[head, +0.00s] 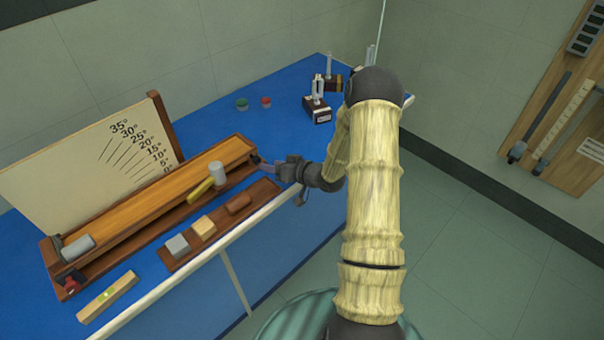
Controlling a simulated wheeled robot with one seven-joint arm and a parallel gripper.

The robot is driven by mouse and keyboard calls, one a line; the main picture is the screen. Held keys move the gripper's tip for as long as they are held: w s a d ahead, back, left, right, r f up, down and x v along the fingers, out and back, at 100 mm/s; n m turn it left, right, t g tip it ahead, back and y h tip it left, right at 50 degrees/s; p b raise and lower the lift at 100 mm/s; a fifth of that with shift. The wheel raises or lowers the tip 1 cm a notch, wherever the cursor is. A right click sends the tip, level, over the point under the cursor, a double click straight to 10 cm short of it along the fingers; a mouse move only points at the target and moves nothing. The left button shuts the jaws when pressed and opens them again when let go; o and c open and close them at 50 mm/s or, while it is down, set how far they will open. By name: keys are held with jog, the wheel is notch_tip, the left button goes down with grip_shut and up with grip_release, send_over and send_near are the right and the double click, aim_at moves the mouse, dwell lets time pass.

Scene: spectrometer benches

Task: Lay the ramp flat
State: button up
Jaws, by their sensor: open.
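The wooden ramp (150,198) runs from lower left to upper right on the blue bench, above a darker wooden base. Its right end looks a little higher than its left, at a shallow slope; the exact angle is not clear. A cream angle board (90,155) marked 0° to 35° stands behind it. A grey cylinder (78,247) lies at the ramp's left end. My gripper (260,164) is open at the ramp's right end, with its fingers toward it; whether they touch is not clear.
A pale cylinder (217,172) and a yellow piece (200,191) are by the ramp's front side. A brown tray (190,247) with three blocks lies in front. A spirit level (108,296) lies near the front edge. Small devices (317,108) and two dishes stand at the back.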

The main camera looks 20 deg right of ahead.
jog(key=b+v, duration=0.1)
jog(key=v, duration=1.1)
jog(key=s+a+r+g+h, duration=0.3)
jog(key=s+a, duration=0.3)
jog(key=s, duration=0.2)
jog(key=s+a+r+g+h, duration=0.4)
jog(key=s+a+r+g, duration=0.1)
jog(key=s, duration=0.3)
jog(key=shift+s+a+m+g, duration=0.3)
jog(key=shift+a+g, duration=0.2)
jog(key=shift+g, duration=0.2)
jog(key=shift+r, duration=0.15)
dwell(1.2)
